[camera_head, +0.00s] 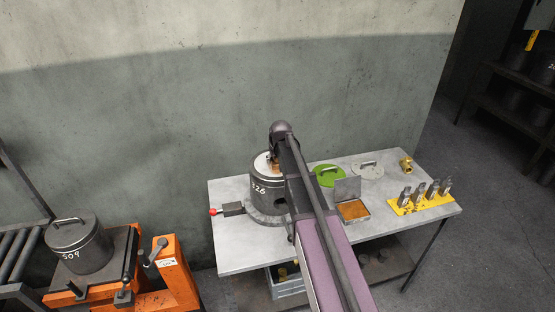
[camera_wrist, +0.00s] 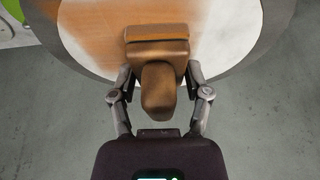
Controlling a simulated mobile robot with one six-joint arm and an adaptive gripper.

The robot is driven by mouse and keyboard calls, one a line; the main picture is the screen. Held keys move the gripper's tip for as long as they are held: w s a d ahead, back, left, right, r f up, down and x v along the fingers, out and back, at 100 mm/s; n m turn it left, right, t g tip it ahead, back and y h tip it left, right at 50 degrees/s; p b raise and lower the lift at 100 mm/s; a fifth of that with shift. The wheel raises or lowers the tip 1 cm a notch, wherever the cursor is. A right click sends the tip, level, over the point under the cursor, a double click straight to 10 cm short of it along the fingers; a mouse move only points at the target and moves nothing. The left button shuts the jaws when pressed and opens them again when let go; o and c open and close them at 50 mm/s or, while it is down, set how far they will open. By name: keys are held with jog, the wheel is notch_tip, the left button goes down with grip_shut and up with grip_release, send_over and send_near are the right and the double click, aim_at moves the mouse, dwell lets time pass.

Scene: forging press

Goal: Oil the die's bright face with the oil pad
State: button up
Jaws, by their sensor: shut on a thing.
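The die (camera_head: 268,200), a dark cylinder marked 526, stands upright on the grey table. In the wrist view its round bright face (camera_wrist: 222,28) is amber and wet-looking on the left and whitish on the right. My gripper (camera_wrist: 160,78) is shut on the brown handle of the oil pad (camera_wrist: 157,50). The pad lies over the lower edge of the face and seems to touch it; its underside is hidden. In the head view the pad is a small brown patch at the die's top, and my arm hides most of the gripper and the die's right side.
An open tin with an amber inside (camera_head: 352,210) stands right of my arm. Behind it lie a green disc (camera_head: 327,176) and a pale disc (camera_head: 368,170). A yellow rack (camera_head: 425,203) is at right. A red-knobbed clamp (camera_head: 228,210) is left of the die. Another die (camera_head: 80,245) stands far left.

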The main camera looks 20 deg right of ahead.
aim_at(267, 166)
jog(key=shift+a, duration=0.15)
jog(key=shift+a, duration=1.5)
jog(key=shift+a, duration=0.15)
jog(key=shift+a, duration=1.45)
jog(key=shift+w, duration=0.1)
jog(key=shift+w, duration=1)
jog(key=shift+d, duration=0.1)
